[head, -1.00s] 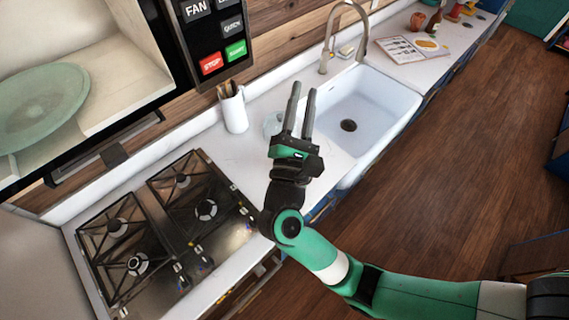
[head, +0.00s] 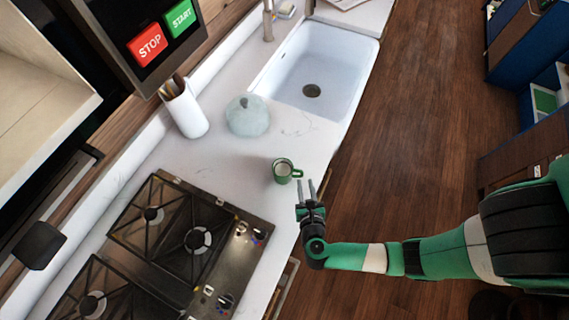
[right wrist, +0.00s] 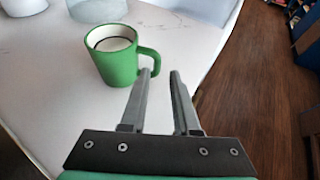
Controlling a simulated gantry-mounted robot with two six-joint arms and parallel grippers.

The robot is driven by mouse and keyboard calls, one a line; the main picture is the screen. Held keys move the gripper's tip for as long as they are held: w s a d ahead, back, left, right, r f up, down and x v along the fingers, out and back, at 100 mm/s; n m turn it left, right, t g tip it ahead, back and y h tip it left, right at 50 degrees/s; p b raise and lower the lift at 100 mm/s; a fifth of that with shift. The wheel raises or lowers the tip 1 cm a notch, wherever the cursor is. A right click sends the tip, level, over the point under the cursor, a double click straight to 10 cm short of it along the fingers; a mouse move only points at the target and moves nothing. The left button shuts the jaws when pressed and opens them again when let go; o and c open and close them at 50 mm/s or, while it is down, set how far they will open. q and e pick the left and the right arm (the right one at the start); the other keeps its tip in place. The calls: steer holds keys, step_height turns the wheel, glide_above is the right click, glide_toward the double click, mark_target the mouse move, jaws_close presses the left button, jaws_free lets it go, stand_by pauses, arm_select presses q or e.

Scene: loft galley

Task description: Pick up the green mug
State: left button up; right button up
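The green mug (head: 282,171) stands upright on the white counter, between the stove and the sink. Its handle points right, toward my right gripper. In the right wrist view the mug (right wrist: 117,66) has a pale inside, and its handle is just beyond the left fingertip. My right gripper (head: 312,188) is at the counter's edge, just right of the mug. It also shows in the right wrist view (right wrist: 162,75), with its fingers apart and nothing between them. Whether the left finger touches the handle I cannot tell. My left gripper is not in view.
A pale blue lidded pot (head: 247,117) and a white utensil holder (head: 184,110) stand behind the mug. The gas stove (head: 190,245) is at lower left, the white sink (head: 330,65) at upper right. The counter around the mug is clear. Wooden floor (head: 420,120) lies right of the edge.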

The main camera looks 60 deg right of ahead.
mark_target(301, 168)
steer(key=x, duration=0.4)
steer(key=b+x, duration=0.1)
steer(key=x, duration=0.4)
steer(key=shift+w+f, duration=0.1)
steer(key=shift+f, duration=0.15)
steer(key=shift+a, duration=0.1)
jaws_close()
stand_by(0.9)
